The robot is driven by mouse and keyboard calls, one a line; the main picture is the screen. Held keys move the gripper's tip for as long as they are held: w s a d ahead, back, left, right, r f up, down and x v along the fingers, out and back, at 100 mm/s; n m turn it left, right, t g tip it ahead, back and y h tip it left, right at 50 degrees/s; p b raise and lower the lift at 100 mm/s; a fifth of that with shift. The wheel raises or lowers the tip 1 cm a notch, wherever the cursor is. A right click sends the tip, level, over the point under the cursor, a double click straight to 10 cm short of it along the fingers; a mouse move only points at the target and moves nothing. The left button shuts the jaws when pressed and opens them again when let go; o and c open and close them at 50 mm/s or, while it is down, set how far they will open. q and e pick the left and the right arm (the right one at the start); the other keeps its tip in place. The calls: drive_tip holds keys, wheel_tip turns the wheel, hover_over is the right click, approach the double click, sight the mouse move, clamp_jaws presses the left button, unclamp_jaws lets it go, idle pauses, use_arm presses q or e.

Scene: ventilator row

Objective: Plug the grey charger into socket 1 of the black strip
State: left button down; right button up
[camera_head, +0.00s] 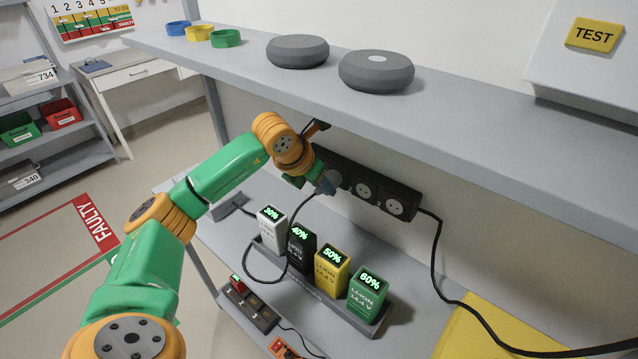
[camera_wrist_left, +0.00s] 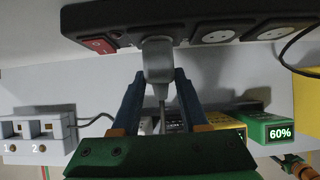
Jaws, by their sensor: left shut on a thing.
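The black strip (camera_head: 400,205) is mounted under the upper shelf. It shows in the wrist view (camera_wrist_left: 125,20) with a red switch (camera_wrist_left: 98,45) at its left end and two bare round sockets to the right. My left gripper (camera_head: 318,184) is at the strip's left part. Its blue fingers (camera_wrist_left: 160,84) are shut on the grey charger (camera_wrist_left: 158,62). The charger (camera_head: 328,182) is upright against the strip's face, over the position beside the switch. Whether its pins are fully in is hidden. A dark cable hangs from it.
Below stand several batteries, white (camera_head: 271,228), black (camera_head: 301,248), yellow (camera_head: 331,272) and green (camera_head: 366,293), in a grey holder. The upper shelf (camera_head: 460,115) overhangs the strip. A black cable (camera_head: 437,270) runs from the strip's right end past a yellow object (camera_head: 490,325).

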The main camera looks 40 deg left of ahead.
use_arm(q)
drive_tip(key=shift+w, duration=0.15)
drive_tip(key=shift+w+r, duration=0.1)
drive_tip(key=shift+r, duration=0.15)
idle(1.1)
drive_tip(key=c, duration=0.6)
unclamp_jaws()
drive_tip(key=shift+o, duration=1.3)
drive_tip(key=shift+w+f, duration=0.2)
drive_tip(key=b+v, duration=0.1)
drive_tip(key=v, duration=0.2)
drive_tip(key=shift+s+f, duration=0.15)
drive_tip(key=shift+s, duration=0.05)
drive_tip(key=s+b, duration=0.7)
drive_tip(key=s, duration=0.4)
drive_tip(key=shift+s+a+b, duration=0.3)
drive_tip(key=shift+s+a, duration=0.05)
drive_tip(key=shift+a, duration=0.05)
